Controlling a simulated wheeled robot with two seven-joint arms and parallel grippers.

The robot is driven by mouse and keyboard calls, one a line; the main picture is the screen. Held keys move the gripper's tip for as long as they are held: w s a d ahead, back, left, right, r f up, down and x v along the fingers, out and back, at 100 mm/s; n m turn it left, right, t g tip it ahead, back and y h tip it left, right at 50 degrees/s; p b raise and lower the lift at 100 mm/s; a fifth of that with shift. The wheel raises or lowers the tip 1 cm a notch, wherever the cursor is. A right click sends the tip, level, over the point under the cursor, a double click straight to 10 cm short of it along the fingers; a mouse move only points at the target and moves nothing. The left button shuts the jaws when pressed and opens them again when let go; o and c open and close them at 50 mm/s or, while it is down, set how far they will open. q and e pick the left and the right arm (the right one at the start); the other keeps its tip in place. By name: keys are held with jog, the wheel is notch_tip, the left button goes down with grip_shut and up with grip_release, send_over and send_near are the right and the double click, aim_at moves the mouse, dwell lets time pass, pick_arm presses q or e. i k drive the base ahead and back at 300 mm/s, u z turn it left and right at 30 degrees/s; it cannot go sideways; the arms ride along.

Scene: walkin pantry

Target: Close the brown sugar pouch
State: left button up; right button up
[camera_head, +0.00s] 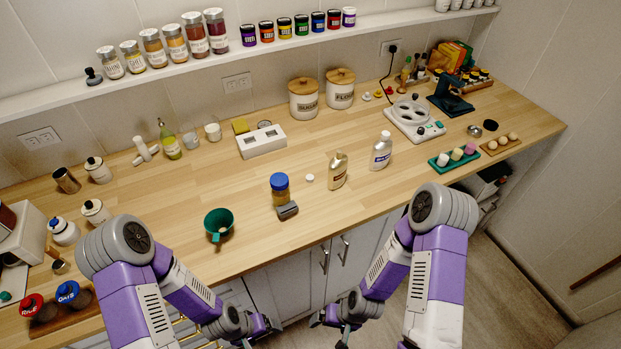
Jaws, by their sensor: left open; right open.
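A tan pouch (338,172) with a pale label stands upright on the wooden counter, right of centre; it looks like the brown sugar pouch, but its label is too small to read. A small white round cap (309,178) lies on the counter just left of it, apart from it. My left gripper (262,330) and my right gripper (332,322) are both low, in front of the counter's front edge, well away from the pouch. Both are open and hold nothing that I can see.
A blue-lidded jar (280,188) stands left of the cap, behind a dark grey block (288,212). A white bottle-like pouch (380,152) stands to the right. A green funnel (219,222) is further left. The counter (330,220) is clear in front of the tan pouch.

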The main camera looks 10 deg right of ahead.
aim_at(338, 166)
jog(key=u, duration=2.9)
jog(key=k, duration=1.4)
jog(key=z, duration=1.65)
jog(key=i, duration=0.5)
jog(key=z, duration=0.1)
